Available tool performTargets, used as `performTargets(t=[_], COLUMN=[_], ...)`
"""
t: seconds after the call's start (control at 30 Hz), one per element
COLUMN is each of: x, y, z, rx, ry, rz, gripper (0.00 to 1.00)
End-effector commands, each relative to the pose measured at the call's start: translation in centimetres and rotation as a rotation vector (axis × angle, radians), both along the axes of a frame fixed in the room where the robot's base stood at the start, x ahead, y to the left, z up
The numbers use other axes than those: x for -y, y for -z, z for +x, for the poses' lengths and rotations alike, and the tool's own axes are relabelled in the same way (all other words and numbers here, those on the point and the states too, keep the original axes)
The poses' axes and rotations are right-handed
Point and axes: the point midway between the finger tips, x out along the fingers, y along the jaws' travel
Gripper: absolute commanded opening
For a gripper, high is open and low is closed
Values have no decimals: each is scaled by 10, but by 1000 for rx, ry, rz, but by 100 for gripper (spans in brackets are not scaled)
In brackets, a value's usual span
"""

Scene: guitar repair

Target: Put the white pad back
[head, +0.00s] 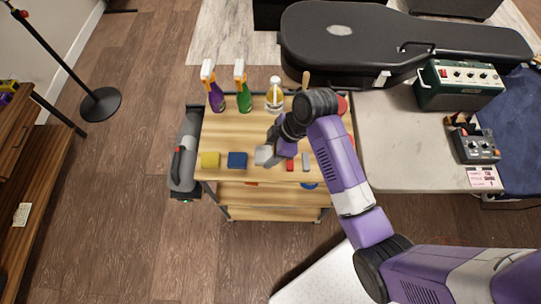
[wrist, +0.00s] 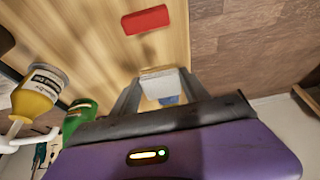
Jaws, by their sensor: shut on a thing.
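The white pad (head: 263,156) is at the front of the wooden cart's top, in a row between a blue pad (head: 237,160) and a small red block (head: 290,164). My gripper (head: 270,149) comes down on it from behind and is shut on it. In the wrist view my gripper (wrist: 158,84) has its two fingers on either side of the white pad (wrist: 160,86). I cannot tell whether the pad touches the cart top or is slightly above it.
A yellow pad (head: 209,160) lies left of the blue pad. A small grey block (head: 305,161) lies right of the red one. Spray bottles (head: 243,90) and a white-capped bottle (head: 274,95) stand at the cart's back. A grey vacuum (head: 184,160) is beside the cart.

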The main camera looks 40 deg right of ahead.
Motion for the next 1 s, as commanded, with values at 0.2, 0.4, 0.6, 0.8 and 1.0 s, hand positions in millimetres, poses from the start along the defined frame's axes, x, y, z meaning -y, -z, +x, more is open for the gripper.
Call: performTargets(t=[0.2, 0.4, 0.6, 0.8, 1.0], x=[0, 0, 0, 0, 0], y=[29, 36, 38, 38, 38], z=[-1, 0, 0, 0, 0], rx=[-4, -1, -1, -1, -1], ry=[1, 0, 0, 0, 0], rz=[0, -1, -1, -1, -1], gripper=[21, 21, 21, 75, 75])
